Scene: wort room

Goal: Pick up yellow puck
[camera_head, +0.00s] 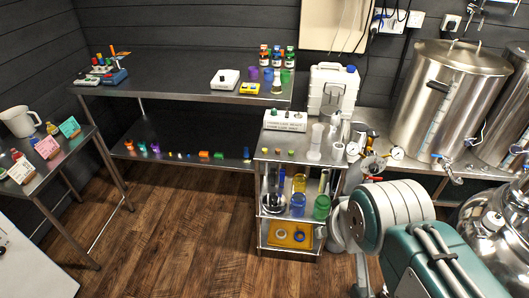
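No thing can be told for certain as the yellow puck at this size. Small round pieces sit in a row on the top of the steel cart (300,163): a greenish one (265,152), a yellow-orange one (278,153) and another greenish one (291,152). A tiny yellow piece (170,154) also lies among several small coloured things on the lower shelf (200,140) of the long table. My green and white arm fills the lower right, to the right of the cart. My gripper does not show.
The cart's lower levels hold jars, a blue beaker (298,204) and an orange tray (280,236). A white canister (332,90) and steel kettles (450,100) stand behind and to the right. The wooden floor (180,220) is clear between the side table (45,165) and the cart.

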